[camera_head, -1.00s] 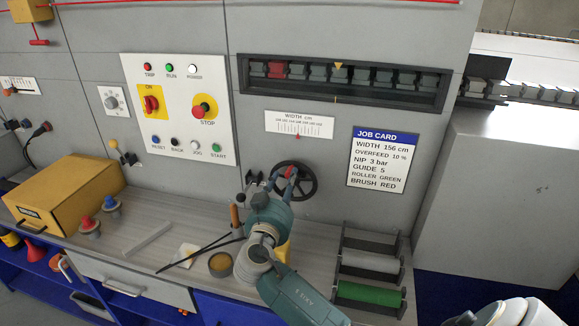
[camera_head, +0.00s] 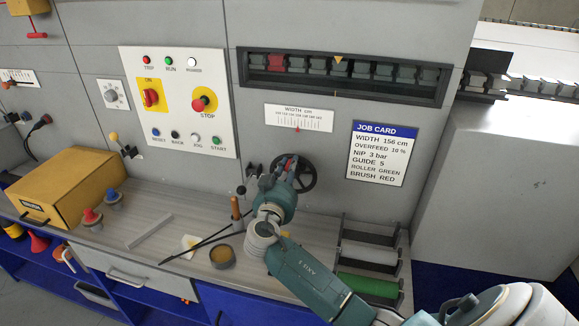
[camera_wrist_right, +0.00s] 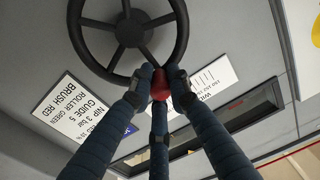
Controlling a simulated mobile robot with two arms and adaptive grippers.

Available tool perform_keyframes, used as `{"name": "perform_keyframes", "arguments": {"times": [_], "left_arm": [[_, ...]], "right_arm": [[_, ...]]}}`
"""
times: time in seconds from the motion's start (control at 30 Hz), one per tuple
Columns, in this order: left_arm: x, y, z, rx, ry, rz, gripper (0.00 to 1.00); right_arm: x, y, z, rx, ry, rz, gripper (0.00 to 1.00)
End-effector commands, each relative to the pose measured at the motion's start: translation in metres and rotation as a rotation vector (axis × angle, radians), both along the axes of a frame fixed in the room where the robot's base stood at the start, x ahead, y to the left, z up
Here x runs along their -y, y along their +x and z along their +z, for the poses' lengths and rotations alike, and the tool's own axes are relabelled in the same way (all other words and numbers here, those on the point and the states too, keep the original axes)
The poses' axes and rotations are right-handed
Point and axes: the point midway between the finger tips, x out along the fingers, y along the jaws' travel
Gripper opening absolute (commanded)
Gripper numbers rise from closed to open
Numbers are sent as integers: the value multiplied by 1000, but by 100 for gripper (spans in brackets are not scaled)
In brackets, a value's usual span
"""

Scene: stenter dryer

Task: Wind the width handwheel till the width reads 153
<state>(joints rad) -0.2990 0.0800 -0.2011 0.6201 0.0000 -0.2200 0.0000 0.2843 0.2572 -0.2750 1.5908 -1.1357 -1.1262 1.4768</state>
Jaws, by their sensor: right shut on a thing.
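The width handwheel (camera_head: 308,181) is a black spoked wheel on the grey machine front, partly hidden by my right gripper (camera_head: 286,166). In the right wrist view the wheel (camera_wrist_right: 129,33) fills the top. There my right gripper (camera_wrist_right: 158,84) has its fingers shut around the wheel's red knob (camera_wrist_right: 160,88), at the rim. The white width scale (camera_head: 299,118) is above the wheel, with a red pointer (camera_head: 297,129) near its middle. Its numbers are too small to read. The job card (camera_head: 382,152) shows width 156 cm. My left gripper is not in view.
A control panel (camera_head: 178,103) with switches and buttons is left of the scale. On the bench are a yellow box (camera_head: 70,185), a round tin (camera_head: 222,256), thin dark rods (camera_head: 205,243) and a roller rack with a green roller (camera_head: 367,285). The machine front around the wheel is open.

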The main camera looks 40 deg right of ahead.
Motion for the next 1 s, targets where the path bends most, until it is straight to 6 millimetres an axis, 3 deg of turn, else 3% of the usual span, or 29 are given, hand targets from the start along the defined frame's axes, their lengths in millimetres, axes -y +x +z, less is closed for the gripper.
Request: {"name": "perform_keyframes", "arguments": {"times": [0.17,0.37,0.6,1.0], "left_arm": [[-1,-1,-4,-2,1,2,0],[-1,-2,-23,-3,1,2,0],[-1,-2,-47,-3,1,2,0],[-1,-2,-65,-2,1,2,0]], "right_arm": [[-1,1,-1,-7,-8,2,0],[-5,4,-5,-59,-54,2,0],[-12,13,-5,-187,-163,2,0],[-22,25,-8,-390,-338,5,0]]}}
